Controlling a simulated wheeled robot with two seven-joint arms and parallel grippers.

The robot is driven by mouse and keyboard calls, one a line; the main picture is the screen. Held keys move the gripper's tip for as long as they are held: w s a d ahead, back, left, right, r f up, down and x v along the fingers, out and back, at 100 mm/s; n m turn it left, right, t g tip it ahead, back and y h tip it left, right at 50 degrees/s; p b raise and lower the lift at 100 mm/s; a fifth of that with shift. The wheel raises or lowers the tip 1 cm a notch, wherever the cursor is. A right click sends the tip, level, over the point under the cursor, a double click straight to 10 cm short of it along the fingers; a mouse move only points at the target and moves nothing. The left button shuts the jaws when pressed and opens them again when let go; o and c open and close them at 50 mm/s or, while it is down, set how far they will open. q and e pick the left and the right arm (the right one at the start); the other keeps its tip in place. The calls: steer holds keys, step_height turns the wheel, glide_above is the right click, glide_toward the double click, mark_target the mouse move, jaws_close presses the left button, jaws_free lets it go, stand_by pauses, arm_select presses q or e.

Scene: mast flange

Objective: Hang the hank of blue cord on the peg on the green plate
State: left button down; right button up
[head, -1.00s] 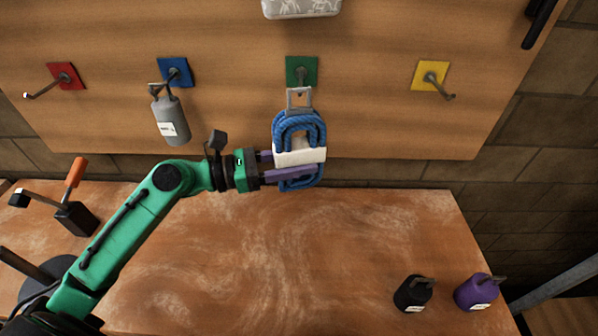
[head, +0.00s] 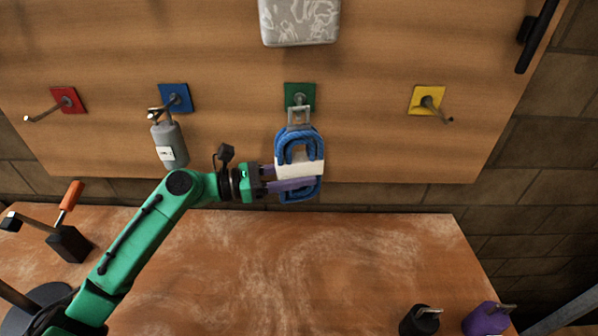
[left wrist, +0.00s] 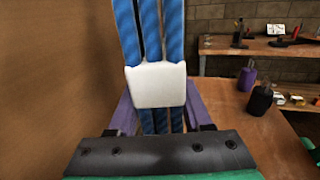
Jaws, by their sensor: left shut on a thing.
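The hank of blue cord (head: 312,143) has a white band (head: 299,170) round its middle and a grey metal hanger (head: 300,116) on top. My left gripper (head: 285,178) is shut on the hank at the band and holds it upright below the green plate (head: 291,91). The peg (head: 299,98) on that plate shows just above the hanger, which overlaps the plate's lower edge. I cannot tell whether the peg is through the hanger. In the left wrist view, the band (left wrist: 157,85) sits between the purple fingers (left wrist: 160,112). My right gripper is out of view.
The board also has red (head: 70,99), blue (head: 176,97) and yellow (head: 427,99) plates with pegs. A grey bottle (head: 169,145) hangs on the blue plate's peg. Black (head: 419,321) and purple (head: 486,320) bottles stand at the table's right. The table's middle is clear.

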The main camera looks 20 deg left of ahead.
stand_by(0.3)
arm_select(q)
steer(key=shift+c, duration=1.2)
jaws_free()
steer(key=shift+s+a+f, duration=0.15)
steer(key=shift+a, duration=0.2)
steer(key=b+v, duration=0.3)
steer(key=v, duration=1.1)
steer(key=shift+r, duration=0.2)
steer(key=shift+d, duration=0.1)
